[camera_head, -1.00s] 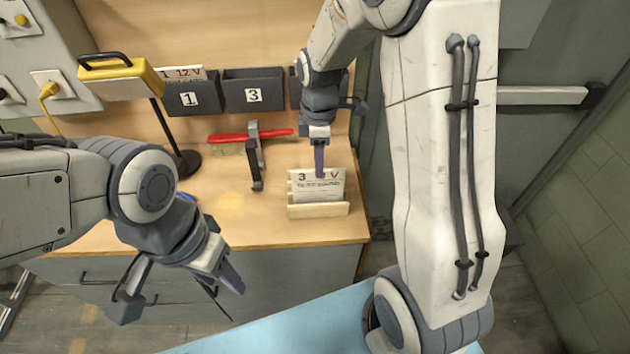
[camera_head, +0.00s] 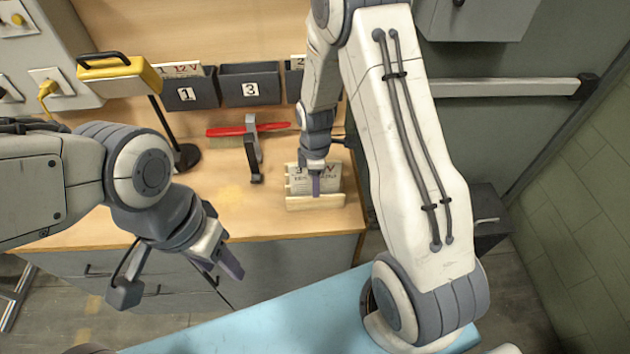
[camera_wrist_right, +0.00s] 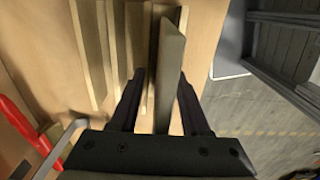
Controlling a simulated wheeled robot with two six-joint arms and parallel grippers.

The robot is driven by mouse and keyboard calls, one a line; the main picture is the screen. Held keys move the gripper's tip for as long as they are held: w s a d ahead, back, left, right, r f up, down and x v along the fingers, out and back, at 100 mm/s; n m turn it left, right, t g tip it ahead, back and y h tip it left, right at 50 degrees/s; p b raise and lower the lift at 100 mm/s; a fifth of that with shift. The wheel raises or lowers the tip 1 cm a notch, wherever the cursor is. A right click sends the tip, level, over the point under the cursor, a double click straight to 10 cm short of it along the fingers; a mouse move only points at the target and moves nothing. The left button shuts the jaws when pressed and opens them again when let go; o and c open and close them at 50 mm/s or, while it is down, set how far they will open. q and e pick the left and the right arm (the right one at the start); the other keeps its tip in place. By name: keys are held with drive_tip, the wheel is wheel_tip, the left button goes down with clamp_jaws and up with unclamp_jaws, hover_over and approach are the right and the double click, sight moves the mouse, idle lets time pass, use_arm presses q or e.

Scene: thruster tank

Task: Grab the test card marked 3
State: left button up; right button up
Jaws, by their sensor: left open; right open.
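The test card (camera_head: 331,179), cream with printed text, stands upright in a small wooden holder (camera_head: 332,201) near the right front of the workbench. Its top marking is partly covered by my gripper now. My right gripper (camera_head: 316,188) is open and lowered over the card. In the right wrist view, a greyish upright card (camera_wrist_right: 171,65) seen edge-on stands between the two fingers (camera_wrist_right: 162,112), with gaps showing on both sides. My left gripper (camera_head: 230,262) is open and empty, in front of the bench on the left.
Dark wall pockets stand at the back, including pocket 1 (camera_head: 192,90) and pocket 3 (camera_head: 251,86). A yellow lamp (camera_head: 120,80) stands further left.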

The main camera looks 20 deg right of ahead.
clamp_jaws()
drive_tip(key=shift+r, duration=0.15)
